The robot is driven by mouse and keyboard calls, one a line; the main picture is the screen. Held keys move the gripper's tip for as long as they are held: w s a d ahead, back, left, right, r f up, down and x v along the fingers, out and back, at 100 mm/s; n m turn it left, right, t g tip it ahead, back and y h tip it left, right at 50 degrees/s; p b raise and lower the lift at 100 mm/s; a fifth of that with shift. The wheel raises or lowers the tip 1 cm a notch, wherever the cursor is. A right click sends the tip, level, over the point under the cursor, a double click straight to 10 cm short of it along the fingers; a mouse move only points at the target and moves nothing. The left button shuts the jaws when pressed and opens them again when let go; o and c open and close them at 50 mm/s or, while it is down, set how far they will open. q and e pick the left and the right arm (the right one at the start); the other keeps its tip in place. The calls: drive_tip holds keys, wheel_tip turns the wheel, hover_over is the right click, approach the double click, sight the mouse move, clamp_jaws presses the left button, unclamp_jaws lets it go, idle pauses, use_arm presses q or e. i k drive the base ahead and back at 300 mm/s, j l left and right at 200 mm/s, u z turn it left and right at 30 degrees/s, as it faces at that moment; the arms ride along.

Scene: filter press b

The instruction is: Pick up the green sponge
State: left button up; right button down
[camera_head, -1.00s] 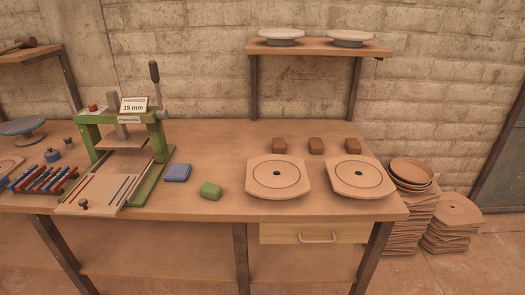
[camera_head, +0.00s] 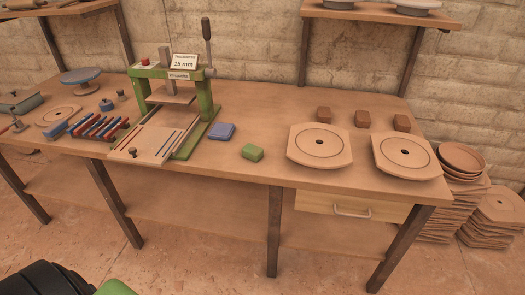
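The green sponge (camera_head: 252,152) lies on the wooden workbench (camera_head: 245,174), near its front edge. A blue sponge-like block (camera_head: 221,131) lies just behind it to the left, apart from it. Neither of my grippers can be made out. A black rounded part and a green part, which seem to be mine, show at the bottom left corner, well away from the sponge.
The green press (camera_head: 203,104) stands left of the blue block. Two round-holed boards (camera_head: 319,146) lie right of the sponge, with small brown blocks (camera_head: 324,114) behind. A drawer (camera_head: 350,205) is under the bench. Stacked slabs (camera_head: 437,217) stand at the right. The floor in front is open.

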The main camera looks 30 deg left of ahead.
sight(254, 153)
drive_tip(key=i+j, duration=0.1)
drive_tip(key=j, duration=0.25)
drive_tip(key=i+j, duration=0.1)
drive_tip(key=j, duration=0.2)
drive_tip(key=i+j, duration=0.15)
drive_tip(key=j, duration=0.2)
drive_tip(key=i+j, duration=0.1)
drive_tip(key=j, duration=0.2)
drive_tip(key=u, duration=0.05)
